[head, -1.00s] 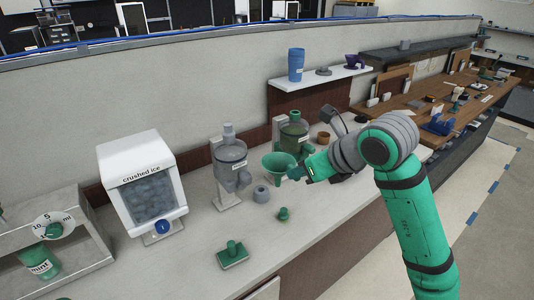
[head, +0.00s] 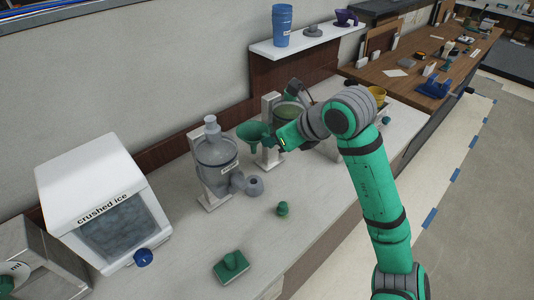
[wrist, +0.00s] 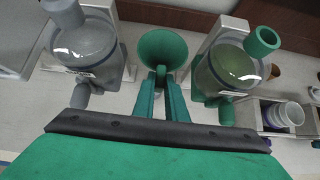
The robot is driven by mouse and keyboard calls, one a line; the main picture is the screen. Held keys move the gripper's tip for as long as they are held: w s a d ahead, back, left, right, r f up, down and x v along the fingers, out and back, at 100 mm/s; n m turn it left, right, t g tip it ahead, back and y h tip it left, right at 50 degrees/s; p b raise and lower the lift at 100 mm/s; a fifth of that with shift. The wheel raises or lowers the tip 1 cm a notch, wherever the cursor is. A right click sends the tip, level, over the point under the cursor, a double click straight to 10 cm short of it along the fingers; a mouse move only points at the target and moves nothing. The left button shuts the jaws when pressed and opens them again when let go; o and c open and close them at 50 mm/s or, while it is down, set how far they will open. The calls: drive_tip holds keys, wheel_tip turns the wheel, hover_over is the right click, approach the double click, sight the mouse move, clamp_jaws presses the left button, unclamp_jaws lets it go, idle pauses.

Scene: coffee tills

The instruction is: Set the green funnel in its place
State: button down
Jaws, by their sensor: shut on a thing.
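The green funnel (head: 252,131) is held at the end of my arm, wide mouth up, above the counter. My gripper (head: 270,140) is shut on it at its near side. In the wrist view the funnel (wrist: 163,48) sits beyond my fingertips (wrist: 161,78), between a grey dispenser (wrist: 92,48) and a green dispenser (wrist: 230,70). In the head view the grey dispenser (head: 215,152) is left of the funnel. The green dispenser (head: 288,112) is to its right, partly hidden by my arm.
The crushed ice bin (head: 110,200) is left. A shelf (head: 310,38) hangs behind.

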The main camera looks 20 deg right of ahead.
wheel_tip(320, 180, down, 8)
drive_tip(key=shift+w+a, duration=0.2)
drive_tip(key=shift+a, duration=0.15)
drive_tip(key=shift+f, duration=0.1)
drive_tip(key=shift+s, duration=0.1)
drive_tip(key=shift+d+f, duration=0.1)
drive_tip(key=shift+f, duration=4.6)
drive_tip(key=c, duration=1.7)
unclamp_jaws()
drive_tip(key=shift+r, duration=0.1)
